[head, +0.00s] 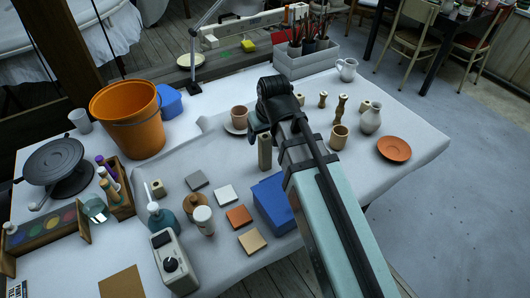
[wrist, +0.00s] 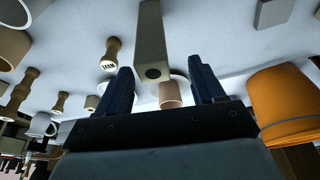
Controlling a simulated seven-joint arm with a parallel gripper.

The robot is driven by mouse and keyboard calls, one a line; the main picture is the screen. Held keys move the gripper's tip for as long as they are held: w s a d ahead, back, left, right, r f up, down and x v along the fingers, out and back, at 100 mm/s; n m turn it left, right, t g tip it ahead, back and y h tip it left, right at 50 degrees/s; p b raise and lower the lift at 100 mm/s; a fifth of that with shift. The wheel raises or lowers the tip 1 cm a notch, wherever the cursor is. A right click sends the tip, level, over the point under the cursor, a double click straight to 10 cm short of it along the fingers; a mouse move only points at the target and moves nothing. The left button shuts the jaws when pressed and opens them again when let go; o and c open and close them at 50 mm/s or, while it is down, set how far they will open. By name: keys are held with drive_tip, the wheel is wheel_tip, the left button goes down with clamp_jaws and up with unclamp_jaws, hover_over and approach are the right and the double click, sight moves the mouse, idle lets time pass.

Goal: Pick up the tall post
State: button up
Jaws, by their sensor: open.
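The tall post (head: 265,152) is a pale wooden square block standing upright on the white-covered table. In the wrist view the tall post (wrist: 151,42) shows between the two fingers, with a dark round hole in its near end. My gripper (head: 262,128) is at the post's upper end in the head view and partly hides it. In the wrist view my gripper (wrist: 163,88) has its dark fingers apart, one on each side of the post in the picture. I see no finger touching the post. How deep it sits between them is unclear.
A terracotta cup (head: 240,115) on a saucer stands close behind the gripper. A blue box (head: 272,203) lies in front of the post. Several turned wooden pieces, a tan mug (head: 339,136) and a jug (head: 371,118) stand to the right.

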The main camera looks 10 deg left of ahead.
sight(265, 153)
drive_tip(key=shift+d+x, duration=0.25)
drive_tip(key=shift+x, duration=0.8)
drive_tip(key=shift+d+x, duration=0.25)
drive_tip(key=shift+x, duration=1.55)
drive_tip(key=shift+r, duration=0.1)
clamp_jaws()
